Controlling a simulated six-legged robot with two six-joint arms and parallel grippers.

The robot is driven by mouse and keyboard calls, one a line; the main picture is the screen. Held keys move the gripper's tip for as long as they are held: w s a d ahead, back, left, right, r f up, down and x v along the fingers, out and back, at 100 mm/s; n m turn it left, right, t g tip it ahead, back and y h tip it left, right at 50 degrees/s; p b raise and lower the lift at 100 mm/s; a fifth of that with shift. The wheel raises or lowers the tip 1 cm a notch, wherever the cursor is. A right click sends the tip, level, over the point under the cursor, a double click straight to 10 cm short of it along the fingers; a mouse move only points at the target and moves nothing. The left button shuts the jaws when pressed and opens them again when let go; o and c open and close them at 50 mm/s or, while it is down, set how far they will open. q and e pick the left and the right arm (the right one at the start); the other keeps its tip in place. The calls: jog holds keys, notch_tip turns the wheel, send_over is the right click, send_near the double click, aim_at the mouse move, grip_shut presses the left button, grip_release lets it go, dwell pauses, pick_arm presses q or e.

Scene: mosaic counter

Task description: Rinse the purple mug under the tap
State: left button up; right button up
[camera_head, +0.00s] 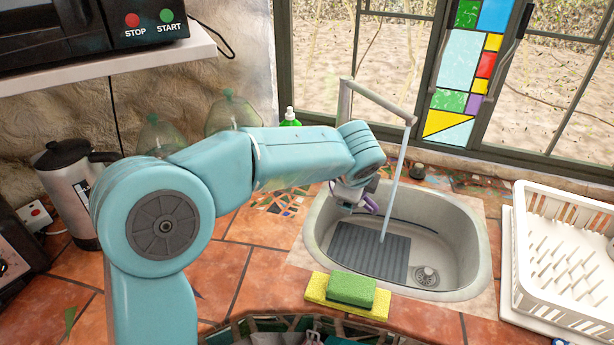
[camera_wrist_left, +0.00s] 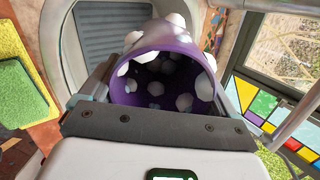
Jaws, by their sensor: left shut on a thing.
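The purple mug (camera_wrist_left: 145,62) shows large in the left wrist view, its open mouth facing the camera and white foam-like blobs on its rim, outside and inside. My left gripper (camera_wrist_left: 165,85) is shut on it. In the head view, my left gripper (camera_head: 349,193) is over the left part of the sink (camera_head: 462,240), and only a small purple part of the mug (camera_head: 370,203) shows. The tap (camera_head: 378,97) is running. Its water stream (camera_head: 394,185) falls to the right of the mug, apart from it in the picture. My right gripper is not in view.
A green sponge (camera_head: 351,288) lies on a yellow one (camera_head: 317,287) at the sink's front edge. A white dish rack (camera_head: 545,285) stands at the right. A steel jug (camera_head: 72,190) is at the left. A dark ribbed mat (camera_head: 362,250) lies in the sink.

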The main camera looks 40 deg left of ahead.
pick_arm(q)
jog(key=d+f+m+t+b, duration=0.2)
jog(key=d+b, duration=0.1)
jog(key=d, duration=0.5)
jog(key=w+a+f+p, duration=0.2)
jog(key=w+f+p, duration=0.1)
jog(key=w, duration=0.4)
jog(key=shift+w+t+h, duration=0.2)
jog(key=shift+t+h, duration=0.1)
jog(key=shift+h, duration=0.1)
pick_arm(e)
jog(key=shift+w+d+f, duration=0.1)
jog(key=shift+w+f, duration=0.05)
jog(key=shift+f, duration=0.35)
pick_arm(q)
jog(key=shift+a, duration=0.15)
jog(key=w+a+p, duration=0.1)
jog(key=w+p, duration=0.6)
jog(key=shift+w+a, duration=0.3)
jog(key=shift+a, duration=0.1)
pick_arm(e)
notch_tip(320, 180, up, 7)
pick_arm(q)
jog(key=shift+d, duration=0.15)
